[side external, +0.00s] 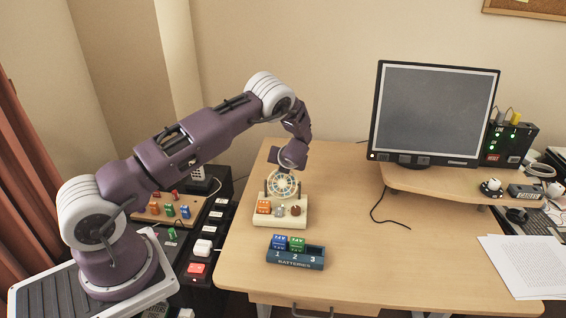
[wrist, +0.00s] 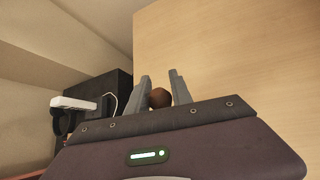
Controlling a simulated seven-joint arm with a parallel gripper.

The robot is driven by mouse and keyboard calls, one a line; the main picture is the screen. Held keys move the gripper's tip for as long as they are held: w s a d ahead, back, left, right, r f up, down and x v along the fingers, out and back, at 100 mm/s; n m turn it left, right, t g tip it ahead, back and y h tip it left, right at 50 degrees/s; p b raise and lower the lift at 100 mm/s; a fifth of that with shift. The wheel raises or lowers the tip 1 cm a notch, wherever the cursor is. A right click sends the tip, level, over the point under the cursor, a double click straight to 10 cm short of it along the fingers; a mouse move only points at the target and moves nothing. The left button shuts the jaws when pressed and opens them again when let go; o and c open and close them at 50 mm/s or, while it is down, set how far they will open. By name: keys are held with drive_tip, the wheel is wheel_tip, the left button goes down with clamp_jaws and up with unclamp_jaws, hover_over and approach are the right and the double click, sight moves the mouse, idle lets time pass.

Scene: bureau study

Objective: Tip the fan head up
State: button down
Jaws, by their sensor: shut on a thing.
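The fan is a small desk unit on the wooden desk in the side external view. Its round caged fan head (side external: 283,184) stands on a cream base (side external: 280,219) between two short posts. My gripper (side external: 290,163) reaches down from above, right at the top of the fan head. In the wrist view my gripper's fingers (wrist: 161,90) stand either side of a brown round knob (wrist: 160,98) and are shut on it. Its join to the fan head is hidden. An orange block (side external: 264,207) and a brown dial (side external: 295,210) sit on the base front.
A blue battery tray (side external: 314,257) holds a blue and a green battery, with slot 3 empty, just in front of the fan. A monitor (side external: 435,113) stands on a riser at right. Papers (side external: 525,262) lie front right. The desk between is clear except for a black cable (side external: 378,205).

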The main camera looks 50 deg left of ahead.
drive_tip(key=shift+d, duration=0.1)
drive_tip(key=c, duration=1.1)
unclamp_jaws()
drive_tip(key=shift+c, duration=0.2)
drive_tip(key=v, duration=0.7)
drive_tip(key=s+d+r+n+h, duration=0.1)
drive_tip(key=s+d+r+n, duration=0.3)
drive_tip(key=s+r+n, duration=0.45)
drive_tip(key=s+d+r+n+h, duration=0.2)
drive_tip(key=s+d+r+n, duration=0.3)
drive_tip(key=r, duration=0.6)
drive_tip(key=s+d+r+n+h, duration=0.3)
drive_tip(key=s+d+n, duration=0.4)
drive_tip(key=s, duration=0.4)
drive_tip(key=s+d+r+n+t+h, duration=0.1)
drive_tip(key=s+d+r+n+h, duration=0.1)
drive_tip(key=s+d+r+n, duration=0.2)
drive_tip(key=s+d+n, duration=0.3)
drive_tip(key=s+d, duration=0.1)
drive_tip(key=s, duration=0.3)
drive_tip(key=shift+s+h, duration=0.2)
drive_tip(key=shift+h, duration=0.2)
